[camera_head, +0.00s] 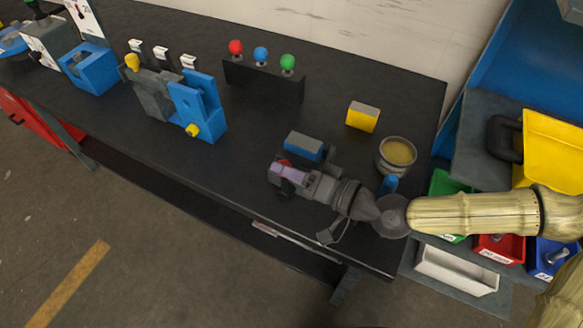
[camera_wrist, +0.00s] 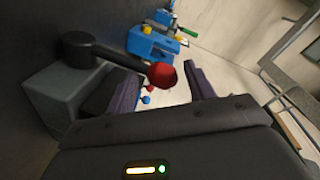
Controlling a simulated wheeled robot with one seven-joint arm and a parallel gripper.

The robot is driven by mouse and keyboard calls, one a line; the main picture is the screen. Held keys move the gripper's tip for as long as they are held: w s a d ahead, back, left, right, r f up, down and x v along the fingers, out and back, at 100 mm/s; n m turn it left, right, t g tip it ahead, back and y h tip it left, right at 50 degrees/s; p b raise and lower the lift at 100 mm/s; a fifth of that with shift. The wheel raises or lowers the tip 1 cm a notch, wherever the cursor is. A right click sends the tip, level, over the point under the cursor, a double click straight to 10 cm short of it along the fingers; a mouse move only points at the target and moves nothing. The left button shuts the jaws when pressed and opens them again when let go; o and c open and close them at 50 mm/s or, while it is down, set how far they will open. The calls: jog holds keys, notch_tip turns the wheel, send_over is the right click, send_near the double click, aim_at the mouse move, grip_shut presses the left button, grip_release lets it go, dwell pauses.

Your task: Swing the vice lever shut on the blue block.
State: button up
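The blue block (camera_head: 304,147) sits in the small dark vice (camera_head: 329,158) near the front right of the black bench. My gripper (camera_head: 282,176) is just in front of the vice and hides part of it. In the wrist view, the black vice lever (camera_wrist: 110,58) runs from a round pivot on a grey body (camera_wrist: 60,98) to a red knob (camera_wrist: 161,75). My gripper (camera_wrist: 160,88) is open, with its two fingers on either side of the red knob. Whether either finger touches the knob cannot be told. The blue block cannot be made out in the wrist view.
A yellow block (camera_head: 362,117) and a round tin (camera_head: 396,156) stand right of the vice. A rack with red, blue and green knobs (camera_head: 263,80) stands behind. A blue fixture (camera_head: 198,106) is further left. The bench between is clear.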

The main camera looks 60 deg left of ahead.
jog(key=shift+r, duration=0.15)
notch_tip(320, 180, up, 10)
jog(key=p, duration=0.1)
dwell(0.3)
jog(key=shift+w, duration=0.1)
dwell(0.5)
